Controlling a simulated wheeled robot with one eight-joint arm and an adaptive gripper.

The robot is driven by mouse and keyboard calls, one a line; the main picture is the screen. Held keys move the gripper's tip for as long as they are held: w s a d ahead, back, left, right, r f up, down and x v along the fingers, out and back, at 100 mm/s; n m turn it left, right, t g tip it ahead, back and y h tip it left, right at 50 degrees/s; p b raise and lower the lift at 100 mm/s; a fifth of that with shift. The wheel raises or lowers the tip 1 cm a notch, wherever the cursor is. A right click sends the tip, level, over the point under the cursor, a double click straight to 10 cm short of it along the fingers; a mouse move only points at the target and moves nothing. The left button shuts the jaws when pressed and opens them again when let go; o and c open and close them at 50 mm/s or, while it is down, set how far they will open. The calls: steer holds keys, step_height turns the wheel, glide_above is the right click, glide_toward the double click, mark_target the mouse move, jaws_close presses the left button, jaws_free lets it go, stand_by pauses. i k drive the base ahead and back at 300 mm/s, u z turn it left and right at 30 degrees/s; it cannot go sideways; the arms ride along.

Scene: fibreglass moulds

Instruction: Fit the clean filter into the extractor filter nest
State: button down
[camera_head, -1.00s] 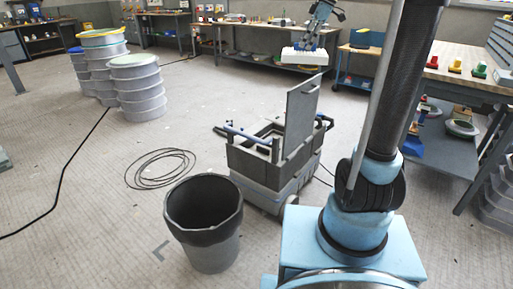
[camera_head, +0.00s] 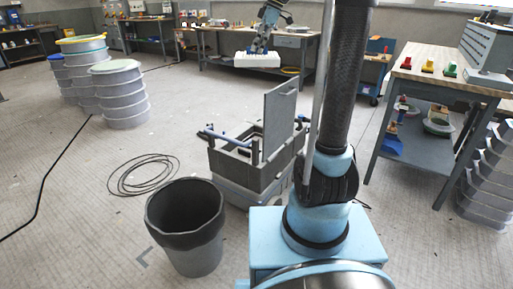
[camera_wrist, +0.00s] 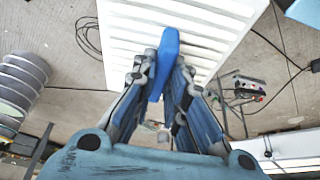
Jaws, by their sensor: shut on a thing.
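The clean filter (camera_head: 256,60) is a white slatted panel held in the air beyond the extractor, in front of the back bench. In the wrist view the filter (camera_wrist: 185,35) fills the top, with a blue grip tab (camera_wrist: 165,58) on it. My gripper (camera_wrist: 163,75) is shut on this tab; my gripper (camera_head: 259,48) also shows above the filter in the head view. The extractor (camera_head: 245,172) is a grey box on the floor with its lid (camera_head: 279,120) standing open. The filter nest inside is mostly hidden by the walls; I cannot see its floor.
A dark bin (camera_head: 187,222) stands in front of the extractor, to the left. A coiled cable (camera_head: 140,175) lies on the floor. Stacked round moulds (camera_head: 119,95) stand at the left. A wooden-topped workbench (camera_head: 455,72) is at the right. Open floor lies left of the extractor.

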mark_target(245, 184)
steer(key=i, duration=0.95)
steer(key=z, duration=0.05)
